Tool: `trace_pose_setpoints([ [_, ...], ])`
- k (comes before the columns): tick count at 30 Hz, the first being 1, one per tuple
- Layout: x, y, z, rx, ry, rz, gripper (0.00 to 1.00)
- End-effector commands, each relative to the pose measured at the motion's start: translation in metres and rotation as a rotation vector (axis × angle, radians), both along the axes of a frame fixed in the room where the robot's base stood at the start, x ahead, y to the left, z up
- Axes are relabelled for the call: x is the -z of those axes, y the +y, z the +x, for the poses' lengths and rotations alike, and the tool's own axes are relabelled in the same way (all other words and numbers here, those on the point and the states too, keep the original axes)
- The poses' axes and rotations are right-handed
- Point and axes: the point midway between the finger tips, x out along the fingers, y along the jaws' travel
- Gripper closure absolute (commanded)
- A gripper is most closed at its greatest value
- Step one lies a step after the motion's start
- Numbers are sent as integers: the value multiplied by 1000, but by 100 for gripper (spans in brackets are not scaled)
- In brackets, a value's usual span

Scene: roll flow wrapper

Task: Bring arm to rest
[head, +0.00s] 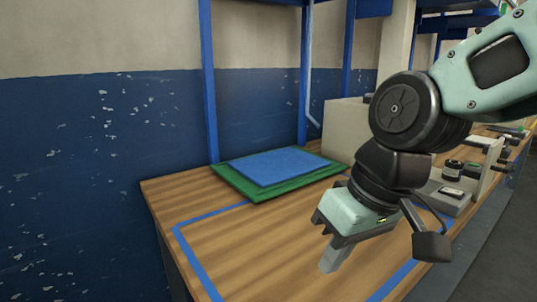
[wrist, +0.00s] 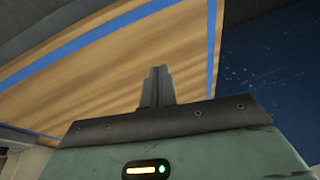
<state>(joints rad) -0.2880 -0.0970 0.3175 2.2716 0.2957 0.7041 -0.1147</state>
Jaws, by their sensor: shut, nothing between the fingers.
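My gripper (head: 330,262) hangs over the wooden bench top, with its fingers pointing down and to the left in the head view. It is shut and empty. In the wrist view the closed fingers (wrist: 157,78) stand together as one narrow grey shape, against the wood marked with blue tape. My arm comes in from the upper right of the head view and bends at the dark wrist joint. I cannot tell the exact height of the fingertips above the bench.
The wooden bench (head: 235,235) carries a blue tape outline (head: 200,276). A blue sheet (head: 278,167) lies on a green mat (head: 229,180) at the back. A beige box (head: 343,125) and machine parts (head: 453,170) stand behind my arm. Blue uprights (head: 209,85) rise along the wall.

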Motion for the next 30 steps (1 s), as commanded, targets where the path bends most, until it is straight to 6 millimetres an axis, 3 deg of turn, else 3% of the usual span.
trace_pose_setpoints([
  [3, 39, -16, -43, -60, 51, -100, 100],
  [9, 86, -53, -103, -152, 110, -248, 100],
  [10, 85, -57, -108, -161, 113, -263, 100],
  [12, 59, -54, -103, -151, 108, -252, 100],
  [24, -32, -53, -102, -148, 109, -250, 100],
  [30, -52, -53, -102, -147, 110, -249, 100],
])
